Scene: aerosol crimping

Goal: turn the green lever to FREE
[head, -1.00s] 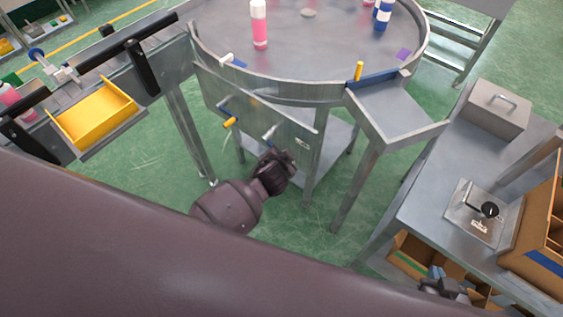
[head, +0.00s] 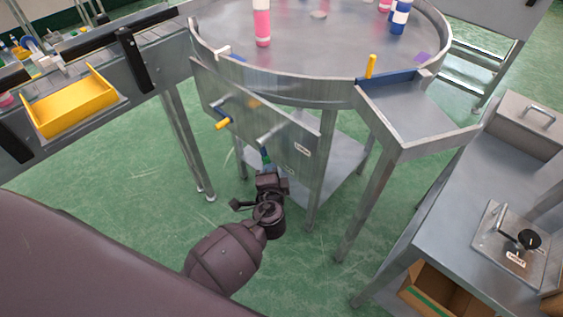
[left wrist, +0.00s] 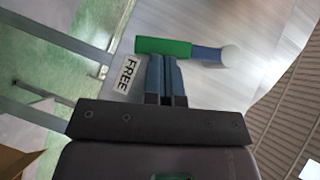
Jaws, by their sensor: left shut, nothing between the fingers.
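The green lever (head: 266,158) sticks out low from the grey panel under the round table. In the left wrist view the green grip (left wrist: 163,46) lies crosswise just beyond my fingertips, its bluish-grey stem leading right to a pale round hub. My right gripper is out of view.
A yellow-tipped lever (head: 222,123) sticks out on the panel's left. The round table (head: 320,55) carries pink and blue-white cans above. A yellow tray (head: 70,104) is at left, a grey bench (head: 450,215) at right. Open green floor lies around my arm.

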